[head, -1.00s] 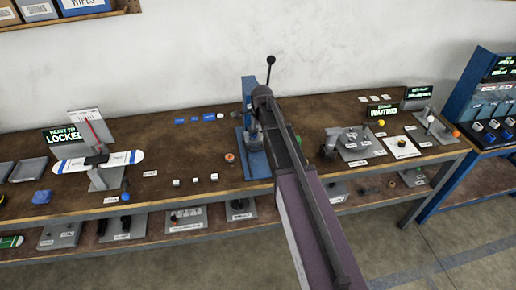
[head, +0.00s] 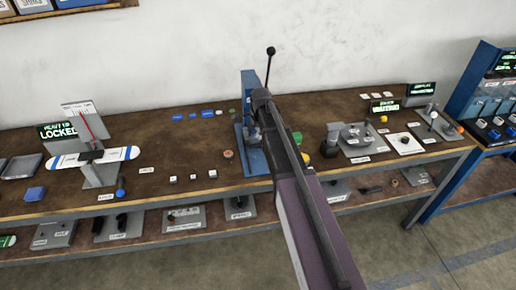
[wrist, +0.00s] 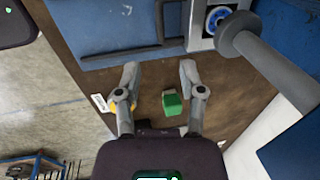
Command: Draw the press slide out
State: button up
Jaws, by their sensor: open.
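The blue press (head: 247,122) stands on the bench, with its black-knobbed lever (head: 270,52) upright. My arm covers much of it in the head view. The wrist view shows blue press plates (wrist: 110,25) and a dark bar (wrist: 130,51) along their near edge; I cannot tell whether this bar belongs to the slide. A blue round part (wrist: 216,17) sits in a grey holder there. My gripper (wrist: 158,68) is open, its fingertips just short of the bar, with nothing between them. In the head view my arm hides the gripper.
A yellow thing (wrist: 109,103) is partly behind the left finger. A thick grey cylinder (wrist: 265,60) juts in at the right. Small white blocks (head: 193,177) lie left of the press.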

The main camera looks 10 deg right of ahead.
aim_at(258, 144)
jog(key=shift+w+f+b, duration=0.3)
jog(key=shift+f+b, duration=1.05)
jog(key=shift+f, duration=0.1)
jog(key=shift+w+f+b, duration=0.25)
jog(key=shift+f+b, duration=1.1)
jog(key=shift+f, duration=0.1)
jog(key=shift+w+f+b, duration=0.3)
jog(key=shift+f+b, duration=1.05)
jog(key=shift+f, duration=0.1)
grip_shut()
